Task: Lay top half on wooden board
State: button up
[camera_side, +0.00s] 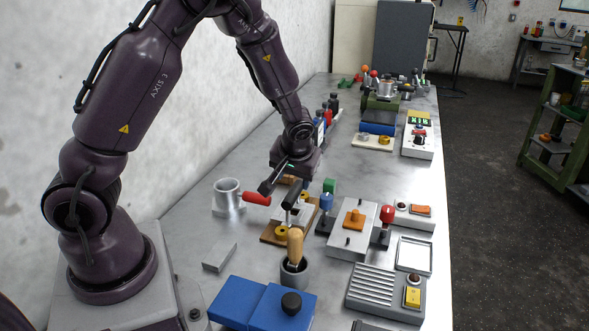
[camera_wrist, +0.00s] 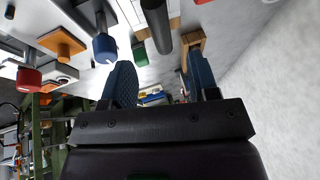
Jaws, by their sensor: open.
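A grey block with an orange knob (camera_side: 353,218) sits on the bench right of centre and looks like the top half; any seam with a part below it is unclear. Its orange knob also shows at the upper left of the wrist view (camera_wrist: 62,42). The wooden board (camera_side: 272,237) lies to its left, partly hidden by my gripper and a black handle. My gripper (camera_side: 280,191) is above the board, apart from the grey block. In the wrist view its two blue fingers (camera_wrist: 160,85) are spread, with nothing clearly held between them.
A red-handled metal cup (camera_side: 228,198) stands left of the board. A wooden-handled tool (camera_side: 295,245) stands in a dark pot in front. A blue box (camera_side: 262,306) lies nearer.

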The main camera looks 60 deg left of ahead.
jog(key=s+d+r+m+t+h, duration=0.2)
jog(key=s+d+r+m, duration=0.2)
jog(key=s+d+r, duration=0.3)
jog(key=s+d+r+m+t+h, duration=0.1)
jog(key=s+d+r+m+h, duration=0.1)
jog(key=s+d+r+m, duration=0.2)
jog(key=s+d+r, duration=0.1)
jog(key=s+r, duration=0.2)
jog(key=r, duration=0.2)
jog(key=s+d+r, duration=0.2)
jog(key=s+r, duration=0.1)
jog(key=r, duration=0.2)
jog(key=shift+d+m+t+h, duration=0.25)
jog(key=shift+m+t+h, duration=0.05)
jog(key=shift+t, duration=0.1)
